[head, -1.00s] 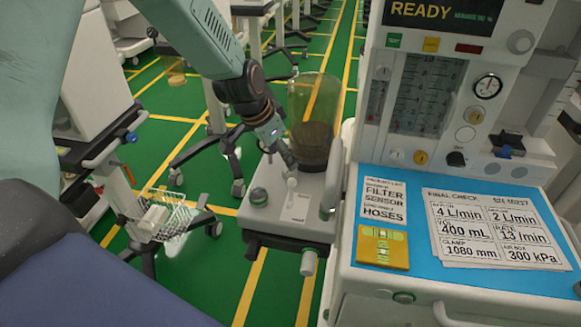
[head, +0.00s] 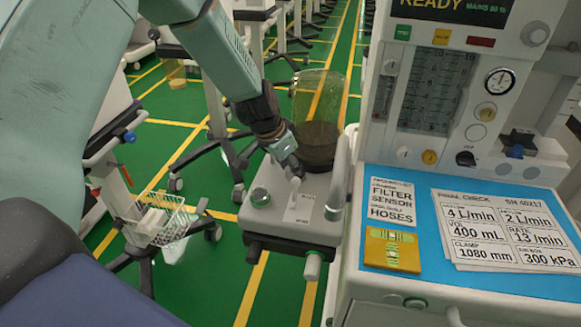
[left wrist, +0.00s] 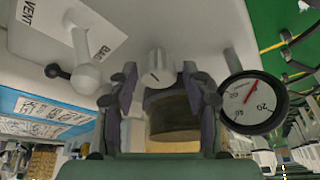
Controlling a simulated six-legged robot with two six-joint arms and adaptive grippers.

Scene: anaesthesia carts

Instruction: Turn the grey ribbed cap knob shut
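A pale grey cap knob (left wrist: 157,67) shows on the housing in the left wrist view, just ahead of my left gripper (left wrist: 158,78). Its two dark fingers stand apart on either side of the knob, with a gap to each; the ribs are too small to make out. In the head view my left gripper (head: 290,164) is low over the white absorber block (head: 280,222), close behind the lever (head: 294,190), and hides the knob. The bag/vent lever also shows in the left wrist view (left wrist: 83,50). My right gripper is out of view.
A clear canister (head: 318,105) with brown filling stands right behind my left gripper. A round gauge (left wrist: 252,103) is close to the right finger. The cart with the blue worktop (head: 450,275) is at right.

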